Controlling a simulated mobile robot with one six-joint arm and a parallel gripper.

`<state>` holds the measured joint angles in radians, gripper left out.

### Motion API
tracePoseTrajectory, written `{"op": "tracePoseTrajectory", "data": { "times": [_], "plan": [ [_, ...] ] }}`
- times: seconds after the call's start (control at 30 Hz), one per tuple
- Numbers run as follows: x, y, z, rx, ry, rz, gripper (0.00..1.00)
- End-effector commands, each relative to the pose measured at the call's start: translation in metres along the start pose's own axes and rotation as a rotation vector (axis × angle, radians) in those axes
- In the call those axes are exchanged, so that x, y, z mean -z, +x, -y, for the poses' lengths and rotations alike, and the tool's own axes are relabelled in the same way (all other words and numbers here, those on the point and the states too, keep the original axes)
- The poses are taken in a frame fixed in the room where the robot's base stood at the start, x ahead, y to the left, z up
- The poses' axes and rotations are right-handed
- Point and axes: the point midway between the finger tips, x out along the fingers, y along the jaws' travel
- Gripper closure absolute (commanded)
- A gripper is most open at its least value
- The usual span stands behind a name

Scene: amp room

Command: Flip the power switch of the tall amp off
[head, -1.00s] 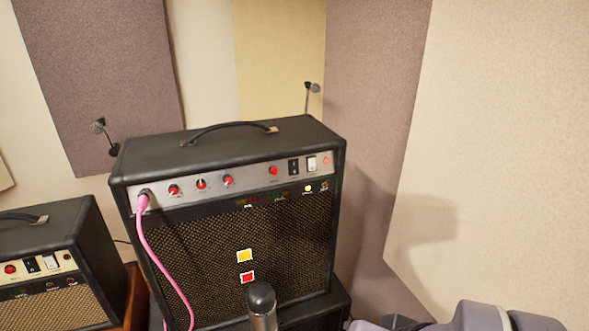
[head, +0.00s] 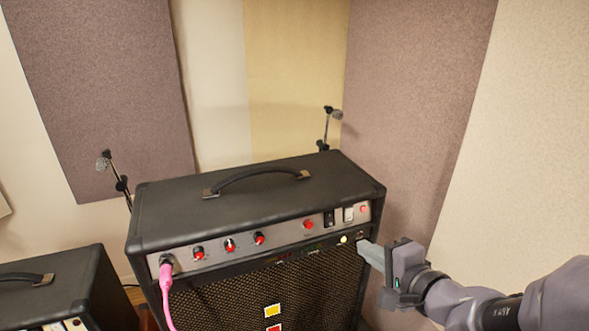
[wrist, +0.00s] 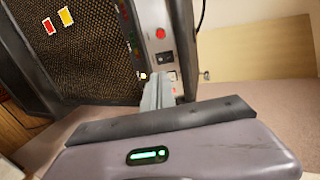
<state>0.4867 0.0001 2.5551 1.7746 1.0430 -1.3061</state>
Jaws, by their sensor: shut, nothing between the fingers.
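The tall amp (head: 250,200) is a black cabinet with a top handle and a silver control panel, standing in the middle of the head view. Its panel has red knobs, a black switch (head: 329,219), a white switch (head: 348,214) and a red light (head: 364,209) at the right end. My gripper (head: 362,247) is shut and empty, its fingertips at the panel's lower right, just below the white switch. In the wrist view the fingers point at the panel beside the black switch (wrist: 163,58) and partly hide the white switch. I cannot tell whether they touch.
A pink cable (head: 167,290) is plugged into the amp's left end. A smaller amp (head: 60,285) stands at the left. Microphones on stands (head: 105,162) are behind the tall amp. Wall panels close off the back and right.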

Motion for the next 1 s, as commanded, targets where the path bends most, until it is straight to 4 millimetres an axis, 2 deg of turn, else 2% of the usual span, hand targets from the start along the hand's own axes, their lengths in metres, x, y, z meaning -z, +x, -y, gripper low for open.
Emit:
{"op": "tracePoseTrajectory", "data": {
  "times": [0.1, 0.33, 0.43, 0.8, 1.0],
  "plan": [
    [0.006, 0.000, -0.001, 0.004, 0.006, -0.018, 1.00],
    [0.005, 0.001, 0.000, 0.004, 0.005, -0.015, 1.00],
    [0.004, 0.009, 0.001, 0.003, 0.007, -0.012, 1.00],
    [0.004, 0.088, -0.001, 0.002, 0.003, -0.011, 1.00],
    [0.005, 0.124, -0.001, 0.003, 0.004, -0.012, 1.00]
  ]
}}
